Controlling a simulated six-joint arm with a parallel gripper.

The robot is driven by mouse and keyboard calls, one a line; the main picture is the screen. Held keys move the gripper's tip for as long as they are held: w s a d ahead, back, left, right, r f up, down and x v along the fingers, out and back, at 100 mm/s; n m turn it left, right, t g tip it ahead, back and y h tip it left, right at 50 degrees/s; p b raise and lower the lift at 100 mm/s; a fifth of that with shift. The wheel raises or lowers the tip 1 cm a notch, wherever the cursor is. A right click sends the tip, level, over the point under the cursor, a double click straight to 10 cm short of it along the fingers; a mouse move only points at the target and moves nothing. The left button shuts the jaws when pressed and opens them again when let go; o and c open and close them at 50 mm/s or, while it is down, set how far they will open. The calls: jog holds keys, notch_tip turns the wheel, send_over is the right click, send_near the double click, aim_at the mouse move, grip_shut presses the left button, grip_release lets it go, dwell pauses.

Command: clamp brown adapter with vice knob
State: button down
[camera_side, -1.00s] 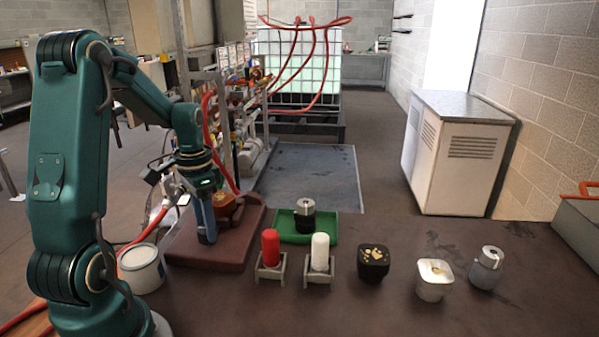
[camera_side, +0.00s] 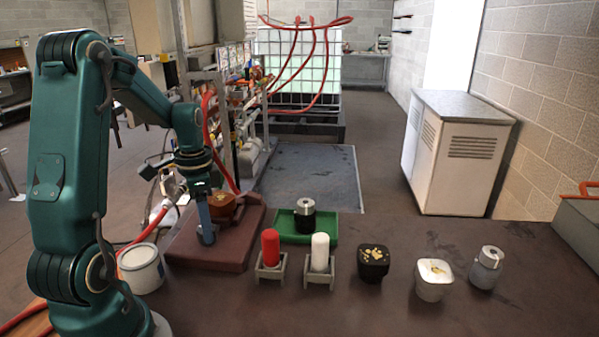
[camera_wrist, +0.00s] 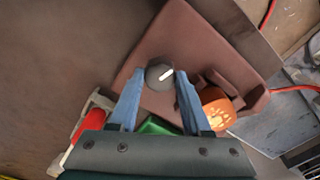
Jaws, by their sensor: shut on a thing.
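The red-brown vice (camera_side: 215,258) lies at the front left of the work surface, beside my arm. The brown adapter (camera_side: 222,208) sits at its back right part. In the wrist view the adapter (camera_wrist: 217,108) looks orange-brown, with a pale mark on its top, right of my fingers. The round grey vice knob (camera_wrist: 159,77) with a white pointer line lies between my blue fingertips. My gripper (camera_wrist: 159,80) is shut on the knob. In the side view my gripper (camera_side: 207,238) points down at the vice, and its fingers hide the knob.
A green tray (camera_side: 328,238) with a black and silver part stands right of the vice. Red (camera_side: 270,248) and white (camera_side: 320,252) cylinders in grey holders stand in front. Several pots stand farther right. A white bucket (camera_side: 142,268) is left of the vice.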

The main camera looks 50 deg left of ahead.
jog(key=shift+c, duration=1.8)
grip_release()
jog(key=shift+r, duration=2.6)
jog(key=shift+w+d+r, duration=0.15)
jog(key=shift+w+d, duration=0.1)
jog(key=w+d+r+m+t+y, duration=0.1)
jog(key=d+r+m, duration=0.15)
jog(key=d, duration=0.25)
jog(key=d+r+m+t, duration=0.1)
jog(key=d+r+t, duration=0.15)
jog(key=d, duration=0.25)
jog(key=s+d+n+t+h, duration=0.1)
jog(key=s+d+n+t, duration=0.1)
jog(key=s+d+n, duration=0.4)
jog(key=d, duration=0.3)
jog(key=shift+f, duration=0.2)
